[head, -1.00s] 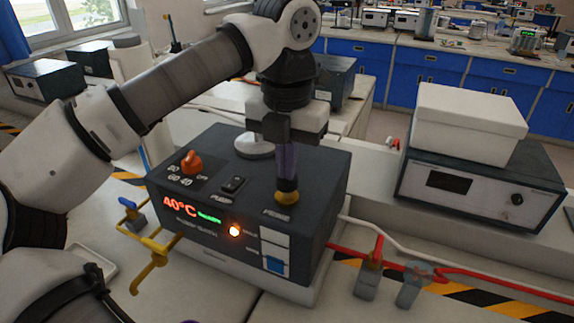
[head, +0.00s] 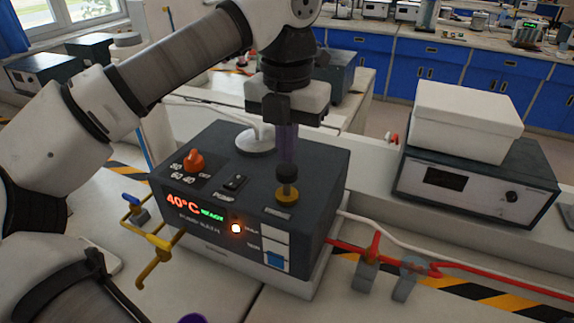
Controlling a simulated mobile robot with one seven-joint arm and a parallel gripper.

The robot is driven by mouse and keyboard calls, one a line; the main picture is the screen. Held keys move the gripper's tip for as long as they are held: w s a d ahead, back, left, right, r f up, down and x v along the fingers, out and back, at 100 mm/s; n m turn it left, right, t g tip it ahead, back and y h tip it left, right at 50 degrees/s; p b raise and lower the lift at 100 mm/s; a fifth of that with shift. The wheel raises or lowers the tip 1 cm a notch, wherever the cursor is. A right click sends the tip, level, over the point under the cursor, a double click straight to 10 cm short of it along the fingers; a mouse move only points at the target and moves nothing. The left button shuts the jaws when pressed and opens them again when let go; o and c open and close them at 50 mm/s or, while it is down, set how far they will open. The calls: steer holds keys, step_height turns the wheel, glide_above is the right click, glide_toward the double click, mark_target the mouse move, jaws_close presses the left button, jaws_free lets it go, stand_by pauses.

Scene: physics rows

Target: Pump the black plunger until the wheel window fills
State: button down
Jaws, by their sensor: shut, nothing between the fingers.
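The dark bath unit (head: 225,195) stands on the bench in the head view, its display reading 40°C in red with green text beside it. On its top right, the short black plunger (head: 287,178) stands upright in a yellow collar (head: 287,195). My gripper (head: 287,162), with purple fingers, points straight down over the plunger, shut and empty. Whether the fingertips touch its top is not clear. On the front right are two small windows: the upper window (head: 275,237) is white, and the lower window (head: 276,259) shows blue. Their labels are too small to read.
The unit's top also carries an orange knob (head: 194,160), a black switch (head: 235,182) and a pale round cap (head: 256,141). Yellow pipework (head: 157,250) stands at its left, red tubing (head: 400,262) at its right. A white box (head: 465,120) sits on another instrument (head: 475,190).

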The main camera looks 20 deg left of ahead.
mark_target(287, 168)
steer(key=shift+f, duration=0.1)
steer(key=shift+f+b, duration=1.55)
steer(key=shift+f, duration=0.35)
steer(key=shift+r+p, duration=1.45)
steer(key=shift+r, duration=0.6)
step_height(287, 168, up, 5)
steer(key=p, duration=0.4)
